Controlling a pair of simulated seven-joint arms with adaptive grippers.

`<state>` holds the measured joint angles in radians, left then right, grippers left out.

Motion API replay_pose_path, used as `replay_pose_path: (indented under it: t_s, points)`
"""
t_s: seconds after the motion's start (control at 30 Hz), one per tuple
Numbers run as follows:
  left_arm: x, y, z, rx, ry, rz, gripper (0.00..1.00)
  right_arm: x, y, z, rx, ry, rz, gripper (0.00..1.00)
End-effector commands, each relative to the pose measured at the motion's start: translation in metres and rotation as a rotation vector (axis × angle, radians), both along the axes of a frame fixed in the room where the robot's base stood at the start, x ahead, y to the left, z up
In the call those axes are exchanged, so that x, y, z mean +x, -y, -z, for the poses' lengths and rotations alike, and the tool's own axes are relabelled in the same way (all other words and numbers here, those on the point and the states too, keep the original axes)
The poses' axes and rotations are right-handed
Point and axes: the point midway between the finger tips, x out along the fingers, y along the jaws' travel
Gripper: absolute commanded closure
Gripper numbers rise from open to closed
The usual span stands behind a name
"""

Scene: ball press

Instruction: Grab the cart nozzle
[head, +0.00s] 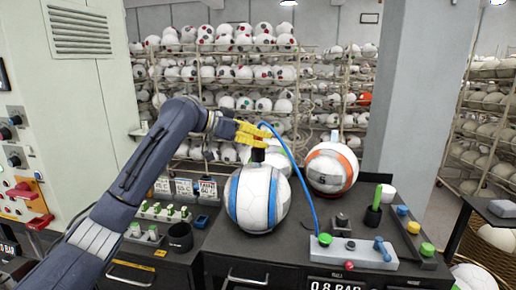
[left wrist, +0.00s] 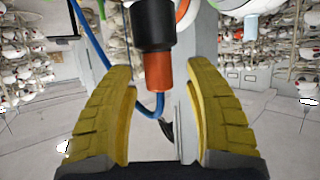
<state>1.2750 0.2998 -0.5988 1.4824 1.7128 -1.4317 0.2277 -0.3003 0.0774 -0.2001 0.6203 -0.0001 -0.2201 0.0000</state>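The nozzle (left wrist: 153,35) has a black body and an orange end, with a blue hose (left wrist: 92,35) beside it in the left wrist view. It lies between the two yellow fingers of my left gripper (left wrist: 160,68), with visible gaps on both sides. The gripper is open. In the head view my left gripper (head: 250,132) is just above the blue-striped white ball (head: 257,200), and its fingers largely hide the nozzle. The blue hose (head: 308,195) curves from there down to the grey control box (head: 352,252). My right gripper is not in view.
An orange-striped ball (head: 331,168) stands behind and right of the blue-striped one. A black cup (head: 180,237) and rows of green-topped pieces (head: 163,212) are on the left. A green-handled tool (head: 374,208) stands on the right. Ball racks fill the background.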

Motion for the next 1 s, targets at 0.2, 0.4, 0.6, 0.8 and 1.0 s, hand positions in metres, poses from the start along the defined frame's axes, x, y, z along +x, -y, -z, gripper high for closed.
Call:
replay_pose_path:
  t_s: [0.2,0.4,0.6,0.8,1.0]
  points:
    - [-0.0002,-0.0001,-0.0001,0.0,0.0,0.0,0.74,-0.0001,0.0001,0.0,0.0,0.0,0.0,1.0]
    - [-0.0001,-0.0002,0.0,0.0,0.0,0.0,0.97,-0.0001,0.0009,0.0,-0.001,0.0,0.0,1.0]
    - [-0.0002,-0.0001,0.0001,0.001,0.0,0.0,1.0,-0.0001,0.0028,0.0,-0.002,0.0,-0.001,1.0]
    - [-0.0002,0.0,0.0002,0.0,0.0,0.0,1.0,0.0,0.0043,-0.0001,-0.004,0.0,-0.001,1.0]
    - [-0.0002,0.0001,-0.0039,0.0,0.001,0.0,1.0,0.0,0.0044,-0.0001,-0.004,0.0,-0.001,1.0]
